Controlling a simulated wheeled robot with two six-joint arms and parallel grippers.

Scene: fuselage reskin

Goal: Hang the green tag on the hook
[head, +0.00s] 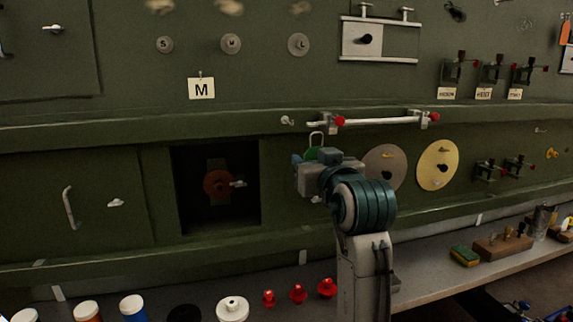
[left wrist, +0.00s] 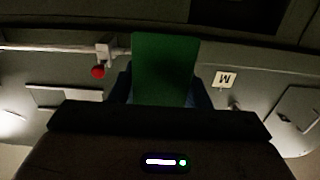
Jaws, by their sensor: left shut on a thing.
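The green tag (head: 311,153) shows as a small green patch with a pale wire loop above it, in front of the lower panel. My left gripper (head: 312,160) is shut on the tag and hides most of it in the head view. In the left wrist view the tag (left wrist: 165,70) stands as a flat green plate between the fingers. A small pale hook-like fitting (head: 287,120) sits on the green ledge, up and left of the tag, apart from it. I cannot tell its exact shape. My right gripper is not in view.
A pale rail with red knobs (head: 375,121) runs just above the gripper. A dark square opening (head: 215,187) lies to the left, a grey disc (head: 384,167) and a yellow disc (head: 438,165) to the right. Red knobs (head: 298,293) and jars stand on the shelf below.

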